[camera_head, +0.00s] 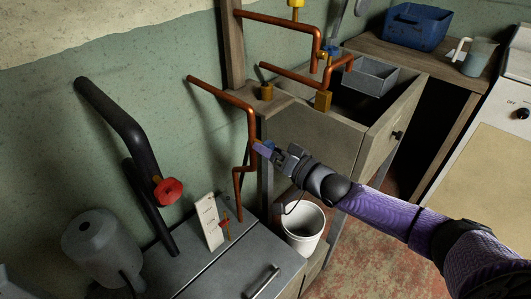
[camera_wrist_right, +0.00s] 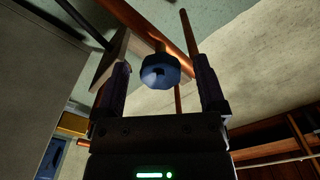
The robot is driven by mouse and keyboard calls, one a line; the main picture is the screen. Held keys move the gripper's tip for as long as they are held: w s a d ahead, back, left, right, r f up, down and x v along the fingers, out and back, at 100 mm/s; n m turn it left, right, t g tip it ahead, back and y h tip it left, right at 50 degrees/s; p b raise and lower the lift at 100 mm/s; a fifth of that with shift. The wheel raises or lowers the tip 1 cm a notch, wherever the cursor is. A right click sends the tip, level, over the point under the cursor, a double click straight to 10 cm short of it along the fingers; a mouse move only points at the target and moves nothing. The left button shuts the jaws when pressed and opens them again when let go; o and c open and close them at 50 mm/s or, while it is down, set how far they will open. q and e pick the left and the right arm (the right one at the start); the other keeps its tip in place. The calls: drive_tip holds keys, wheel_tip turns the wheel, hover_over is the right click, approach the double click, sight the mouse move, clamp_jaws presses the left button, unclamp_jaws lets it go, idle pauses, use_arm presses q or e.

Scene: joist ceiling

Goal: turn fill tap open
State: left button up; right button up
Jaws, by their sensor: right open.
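A blue tap knob (camera_wrist_right: 160,72) sits on a copper pipe (camera_wrist_right: 140,22) in the right wrist view. No label shows which tap is the fill tap. My right gripper (camera_wrist_right: 163,68) is open, with one finger on each side of the blue knob; a gap shows on both sides. In the head view, my right gripper (camera_head: 267,150) reaches from the right to the vertical copper pipe (camera_head: 252,130), and its fingers mostly hide the knob. My left gripper is not in view.
A red valve wheel (camera_head: 168,191) is on a black pipe at left. A white bucket (camera_head: 302,238) stands below my right arm. A grey canister (camera_head: 103,245) stands front left.

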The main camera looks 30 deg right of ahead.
drive_tip(key=shift+w+a, duration=0.25)
drive_tip(key=shift+w, duration=0.4)
drive_tip(key=shift+c, duration=1.4)
clamp_jaws()
